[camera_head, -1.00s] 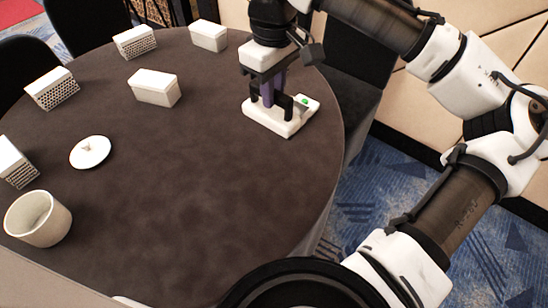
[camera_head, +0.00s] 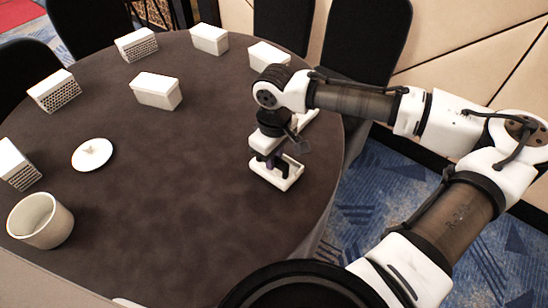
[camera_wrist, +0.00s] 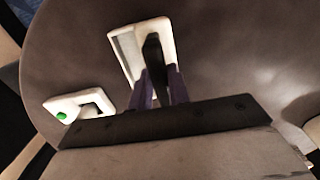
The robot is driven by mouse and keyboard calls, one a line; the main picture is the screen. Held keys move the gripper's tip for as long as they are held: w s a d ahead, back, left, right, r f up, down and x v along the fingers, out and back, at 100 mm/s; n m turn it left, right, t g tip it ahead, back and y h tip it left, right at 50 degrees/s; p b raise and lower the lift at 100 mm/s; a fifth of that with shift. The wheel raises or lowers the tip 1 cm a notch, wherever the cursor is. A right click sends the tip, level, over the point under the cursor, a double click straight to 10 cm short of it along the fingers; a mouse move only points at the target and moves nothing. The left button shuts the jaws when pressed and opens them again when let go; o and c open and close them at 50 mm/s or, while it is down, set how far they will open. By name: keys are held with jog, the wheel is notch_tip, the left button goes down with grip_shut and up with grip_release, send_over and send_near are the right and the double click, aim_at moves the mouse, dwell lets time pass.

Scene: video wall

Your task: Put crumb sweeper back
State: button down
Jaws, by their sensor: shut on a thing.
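My gripper (camera_head: 275,158), with purple fingers, points down over the right part of the round table. It is shut on the black handle (camera_wrist: 153,57) of a white, tray-like thing (camera_wrist: 128,48), which looks like the crumb sweeper. This white body also shows below the fingers in the head view (camera_head: 283,182); whether it touches the table I cannot tell. A second white piece with a green spot (camera_wrist: 62,117) stands apart from it, at the left in the wrist view. In the head view this piece (camera_head: 306,118) is partly hidden behind my wrist.
The dark round table (camera_head: 185,205) is clear in its middle and front. White boxes (camera_head: 156,90) stand around its far and left side. A white lid (camera_head: 92,154) and a beige pot (camera_head: 40,220) are at the left. Dark chairs (camera_head: 365,50) stand behind the table.

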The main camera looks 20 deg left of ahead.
jog(key=shift+f, duration=0.55)
jog(key=shift+f, duration=0.1)
jog(key=c, duration=1.3)
grip_release()
notch_tip(320, 180, up, 12)
jog(key=shift+r, duration=0.1)
